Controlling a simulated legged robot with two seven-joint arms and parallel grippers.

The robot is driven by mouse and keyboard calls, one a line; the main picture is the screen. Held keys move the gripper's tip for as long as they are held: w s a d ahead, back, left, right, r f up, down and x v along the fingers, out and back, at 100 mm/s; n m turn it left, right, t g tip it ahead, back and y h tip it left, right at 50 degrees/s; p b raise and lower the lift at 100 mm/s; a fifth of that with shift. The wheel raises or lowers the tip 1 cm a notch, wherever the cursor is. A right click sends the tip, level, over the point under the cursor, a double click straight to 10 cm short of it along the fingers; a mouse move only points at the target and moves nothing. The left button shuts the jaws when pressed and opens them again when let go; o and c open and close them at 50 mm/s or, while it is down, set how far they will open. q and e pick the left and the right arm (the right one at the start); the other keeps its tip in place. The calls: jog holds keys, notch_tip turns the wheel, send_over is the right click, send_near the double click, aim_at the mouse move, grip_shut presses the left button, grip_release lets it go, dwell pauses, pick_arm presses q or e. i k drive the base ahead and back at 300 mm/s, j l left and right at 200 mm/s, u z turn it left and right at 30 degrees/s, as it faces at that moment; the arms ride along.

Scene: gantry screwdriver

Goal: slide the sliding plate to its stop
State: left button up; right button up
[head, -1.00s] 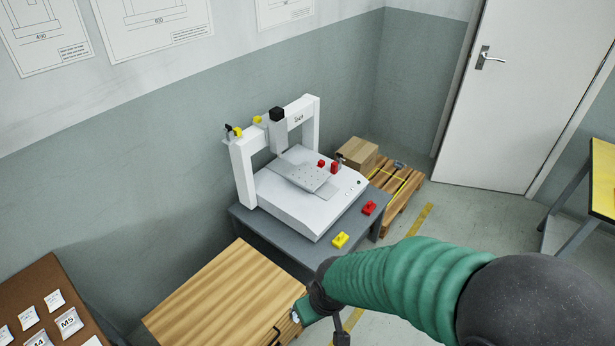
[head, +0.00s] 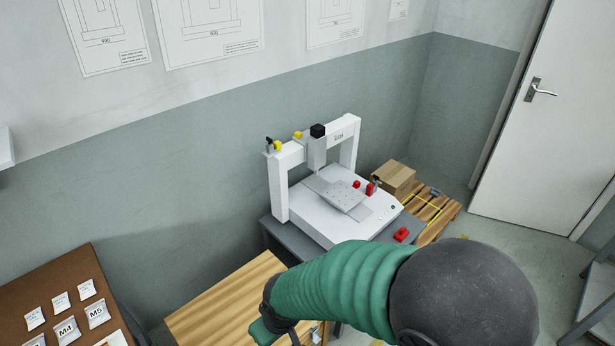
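The white gantry screwdriver machine (head: 281,190) stands on a grey table (head: 277,234) in the middle of the view. The sliding plate (head: 343,195), a grey plate with small holes, lies on the machine's base on a grey strip, in front of the gantry and its black-topped head (head: 317,146). My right arm, in a green sleeve, comes in from the lower right and passes in front of the table. Its gripper end (head: 266,331) is low in the picture over the wooden cabinet, apart from the machine; its fingers are not clear. My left gripper is not in view.
Small red blocks (head: 371,188) sit on the base's right part, and a red piece (head: 401,235) lies on the table. A wooden cabinet (head: 220,300) stands in front. A cardboard box (head: 396,178) and pallet (head: 440,212) are behind right. A brown board with labelled packets (head: 50,275) is left.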

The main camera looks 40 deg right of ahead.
aim_at(343, 196)
jog(key=l+u, duration=0.3)
jog(key=l, duration=0.25)
jog(key=l+u, duration=0.3)
jog(key=l, duration=0.2)
jog(key=k+l+u, duration=0.15)
jog(key=l+u, duration=0.15)
jog(key=l, duration=0.2)
jog(key=k+l+u, duration=0.15)
jog(key=l+u, duration=0.15)
jog(key=l, duration=0.2)
jog(key=k+l, duration=0.15)
jog(key=l, duration=0.25)
jog(key=k+l, duration=0.15)
jog(key=l, duration=0.3)
jog(key=k+l, duration=0.15)
jog(key=l, duration=0.25)
jog(key=k+l+u, duration=0.1)
jog(key=l, duration=0.35)
jog(key=k+l, duration=0.2)
jog(key=l, duration=0.2)
jog(key=k+l, duration=0.15)
jog(key=l, duration=0.25)
jog(key=k+l, duration=0.2)
jog(key=l, duration=0.2)
jog(key=i+u, duration=0.05)
